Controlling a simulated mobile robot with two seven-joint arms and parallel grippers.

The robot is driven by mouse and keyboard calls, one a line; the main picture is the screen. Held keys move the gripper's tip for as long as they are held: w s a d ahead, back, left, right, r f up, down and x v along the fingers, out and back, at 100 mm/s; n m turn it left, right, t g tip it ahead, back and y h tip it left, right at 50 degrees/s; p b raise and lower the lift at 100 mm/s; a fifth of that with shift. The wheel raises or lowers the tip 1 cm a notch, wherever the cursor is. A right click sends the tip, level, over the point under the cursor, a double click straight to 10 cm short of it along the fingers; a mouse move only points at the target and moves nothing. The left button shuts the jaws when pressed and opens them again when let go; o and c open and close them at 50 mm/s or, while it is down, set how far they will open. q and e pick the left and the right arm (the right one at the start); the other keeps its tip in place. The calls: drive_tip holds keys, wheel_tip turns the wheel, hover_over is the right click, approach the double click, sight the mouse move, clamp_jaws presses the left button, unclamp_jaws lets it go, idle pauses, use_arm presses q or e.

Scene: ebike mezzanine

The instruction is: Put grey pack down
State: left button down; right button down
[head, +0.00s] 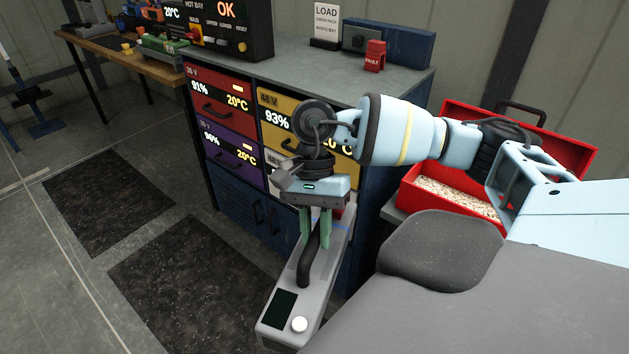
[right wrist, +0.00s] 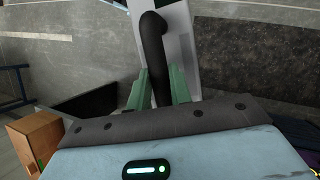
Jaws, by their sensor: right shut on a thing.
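The grey pack (head: 271,329) is a long grey box with a black handle (head: 306,262), a dark panel and a white round knob at its near end. My right gripper (head: 315,232) is shut on the black handle and holds the pack in front of the battery cabinet (head: 245,205). In the right wrist view, the green fingers (right wrist: 158,90) stand on both sides of the handle (right wrist: 153,45), with the grey pack (right wrist: 183,50) behind it. The pack's underside and far end are hidden. My left gripper is not in view.
The cabinet has red, purple and yellow bays with percent displays. Its top (head: 300,65) carries a LOAD sign (head: 327,22), a red FAULT block (head: 375,56) and a blue box. An open red case (head: 450,205) stands right. Dark mats (head: 190,285) lie on open floor at left.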

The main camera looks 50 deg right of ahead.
sight(292, 285)
drive_tip(key=a+n+h, duration=0.1)
drive_tip(key=a+n, duration=0.1)
drive_tip(key=n, duration=0.1)
drive_tip(key=a+f+n+h, duration=0.1)
drive_tip(key=a+n+h, duration=0.1)
drive_tip(key=a+n, duration=0.1)
drive_tip(key=a+n+h, duration=0.1)
drive_tip(key=a+n, duration=0.1)
drive_tip(key=n, duration=0.2)
drive_tip(key=shift+a+f+g, duration=0.2)
drive_tip(key=shift+a+g, duration=0.1)
drive_tip(key=shift+g, duration=0.1)
drive_tip(key=n, duration=0.1)
drive_tip(key=a+n+h, duration=0.1)
drive_tip(key=n+h, duration=0.1)
drive_tip(key=n, duration=0.1)
drive_tip(key=shift+a+f, duration=0.1)
drive_tip(key=shift+a, duration=0.15)
drive_tip(key=shift+s+d, duration=0.1)
drive_tip(key=shift+s, duration=0.05)
